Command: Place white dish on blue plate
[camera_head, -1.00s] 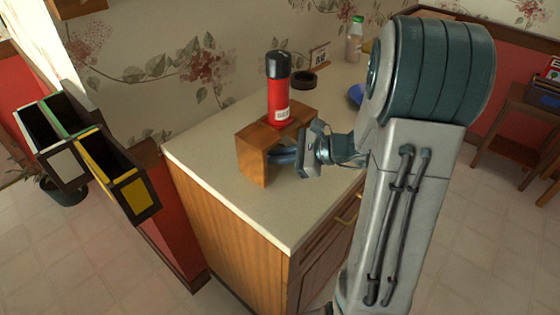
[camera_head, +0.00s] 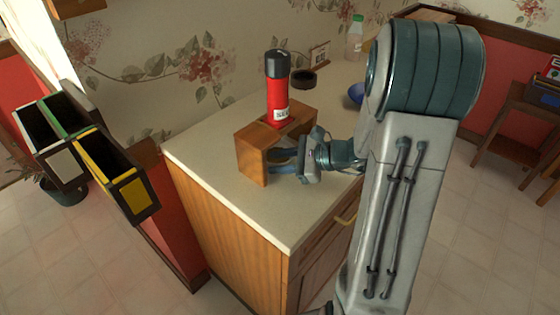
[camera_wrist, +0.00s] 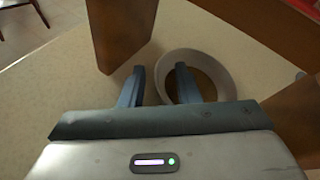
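The white dish (camera_wrist: 226,76) shows in the wrist view as a round pale rim with a brownish inside. It sits on the counter within the wooden box. My gripper (camera_wrist: 158,85) is open, its fingers apart; the right finger overlaps the dish's inside and the left finger is just outside its left rim. Whether either finger touches the rim I cannot tell. In the head view my gripper (camera_head: 280,160) reaches into the box's open side, and the dish is hidden there. The blue plate (camera_head: 356,93) lies farther back on the counter, partly hidden by my arm.
The wooden box (camera_head: 253,160) surrounds my fingers, with a red canister (camera_head: 277,100) standing on top. A black ring-shaped item (camera_head: 302,79), a small calendar-like card (camera_head: 320,55) and a bottle (camera_head: 355,40) stand behind. The front of the counter (camera_head: 275,220) is clear.

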